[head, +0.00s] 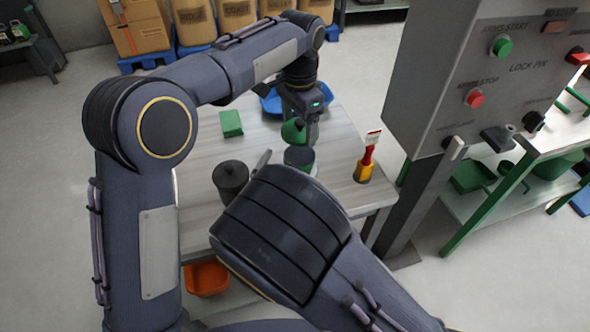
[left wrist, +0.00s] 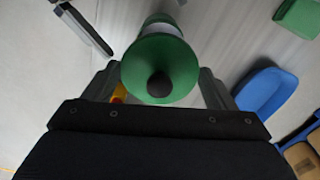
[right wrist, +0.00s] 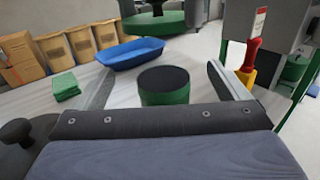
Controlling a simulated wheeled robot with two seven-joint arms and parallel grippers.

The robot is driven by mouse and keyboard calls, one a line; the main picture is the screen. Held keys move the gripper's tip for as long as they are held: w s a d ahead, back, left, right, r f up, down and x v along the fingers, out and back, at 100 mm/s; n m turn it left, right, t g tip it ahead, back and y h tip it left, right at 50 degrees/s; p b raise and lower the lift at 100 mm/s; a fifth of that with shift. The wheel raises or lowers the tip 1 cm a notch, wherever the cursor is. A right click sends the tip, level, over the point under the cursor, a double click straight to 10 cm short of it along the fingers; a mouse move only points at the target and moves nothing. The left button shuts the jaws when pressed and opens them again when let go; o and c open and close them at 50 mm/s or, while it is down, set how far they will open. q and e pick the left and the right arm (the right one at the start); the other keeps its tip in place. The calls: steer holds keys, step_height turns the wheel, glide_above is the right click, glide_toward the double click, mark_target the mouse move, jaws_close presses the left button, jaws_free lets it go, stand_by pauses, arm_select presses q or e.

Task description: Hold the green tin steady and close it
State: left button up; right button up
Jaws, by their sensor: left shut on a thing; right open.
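My left gripper (head: 303,113) is shut on a green lid (head: 292,132) and holds it above the green tin (head: 299,158). In the left wrist view the lid (left wrist: 160,57) with its black knob sits between the fingers. In the right wrist view the tin (right wrist: 164,93) stands upright on the table with a dark top, and the lid (right wrist: 150,23) hangs beyond and above it, apart from it. My right gripper (right wrist: 162,72) is open, with one finger on each side of the tin and gaps showing. In the head view my right arm mostly hides that gripper.
A dark lidded pot (head: 230,179) stands left of the tin. A red-handled brush in a yellow holder (head: 364,170) stands at right, near a grey control cabinet (head: 450,70).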

glide_toward(304, 157)
steer(key=x, duration=0.7)
steer(key=shift+w, duration=0.1)
stand_by(0.3)
steer(key=shift+r, duration=0.1)
steer(key=c, duration=1.5)
arm_select(q)
steer(key=shift+f, duration=2.5)
arm_select(e)
steer(key=shift+o, duration=0.2)
arm_select(q)
steer(key=shift+f, duration=0.1)
steer(key=shift+f, duration=0.8)
steer(key=shift+f, duration=0.65)
